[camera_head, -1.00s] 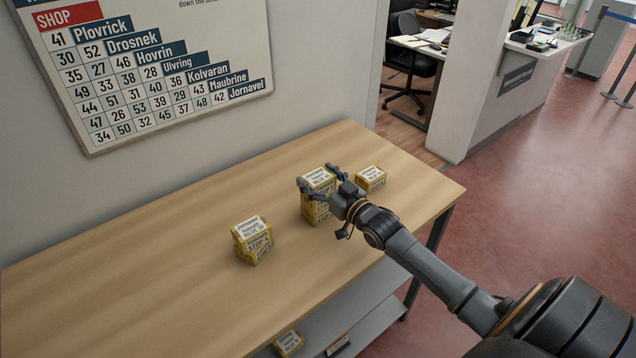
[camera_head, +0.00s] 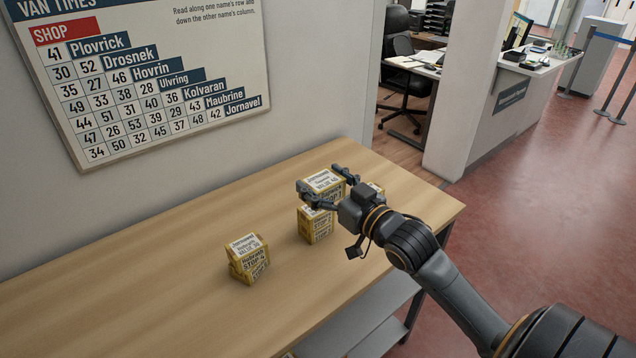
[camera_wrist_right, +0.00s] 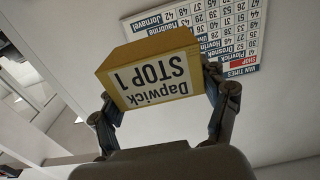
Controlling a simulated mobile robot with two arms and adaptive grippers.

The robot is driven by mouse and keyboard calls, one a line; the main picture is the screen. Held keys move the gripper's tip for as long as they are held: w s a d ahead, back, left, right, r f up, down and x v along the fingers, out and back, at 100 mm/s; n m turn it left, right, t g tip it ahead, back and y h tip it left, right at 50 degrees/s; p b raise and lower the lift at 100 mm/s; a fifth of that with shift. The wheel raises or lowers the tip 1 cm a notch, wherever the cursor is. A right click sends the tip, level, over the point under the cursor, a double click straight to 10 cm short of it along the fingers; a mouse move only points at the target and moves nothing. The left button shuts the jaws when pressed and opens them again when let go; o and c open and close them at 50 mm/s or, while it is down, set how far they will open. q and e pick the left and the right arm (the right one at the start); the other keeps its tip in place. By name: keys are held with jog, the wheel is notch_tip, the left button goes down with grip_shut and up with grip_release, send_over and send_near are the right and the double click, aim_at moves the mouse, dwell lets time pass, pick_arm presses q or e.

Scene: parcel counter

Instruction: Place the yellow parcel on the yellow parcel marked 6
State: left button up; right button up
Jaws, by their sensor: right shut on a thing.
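My right gripper (camera_head: 326,193) is shut on a yellow parcel (camera_head: 324,181) with a white top label, holding it above the counter. The right wrist view shows the held parcel (camera_wrist_right: 150,75) between both fingers, its face reading "Dapwick STOP 1". Another yellow parcel (camera_head: 315,226) stands on the counter just below it; its print is too small to read surely. A yellow parcel or skewed stack (camera_head: 248,259) stands to the left. A further yellow parcel (camera_head: 377,188) shows partly behind my gripper on the right. I cannot tell which is marked 6. My left gripper is out of view.
The wooden counter (camera_head: 160,290) is clear on its left and around the parcels. A van times board (camera_head: 150,80) hangs on the wall behind. A grey shelf (camera_head: 370,315) runs below the counter. A desk and chair (camera_head: 405,85) stand farther back.

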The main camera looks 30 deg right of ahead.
jog(key=shift+s+a+r, duration=0.3)
jog(key=shift+s, duration=0.35)
jog(key=shift+s+a+r, duration=0.3)
jog(key=shift+s+r, duration=0.05)
jog(key=shift+s, duration=0.35)
jog(key=shift+s+a+r, duration=0.3)
jog(key=shift+s, duration=0.35)
jog(key=s+a+f+m+h, duration=0.1)
jog(key=s+a+f+h, duration=0.15)
jog(key=a+f, duration=0.85)
jog(key=s+a+f, duration=0.1)
jog(key=s+a, duration=0.1)
jog(key=s, duration=0.6)
jog(key=w+d+r+n+y, duration=0.1)
jog(key=w+d+r+y, duration=0.1)
jog(key=w+d+r, duration=0.8)
jog(key=d+r, duration=0.2)
jog(key=d, duration=0.1)
jog(key=shift+w, duration=0.3)
jog(key=shift+w+y, duration=0.1)
jog(key=shift+y, duration=0.15)
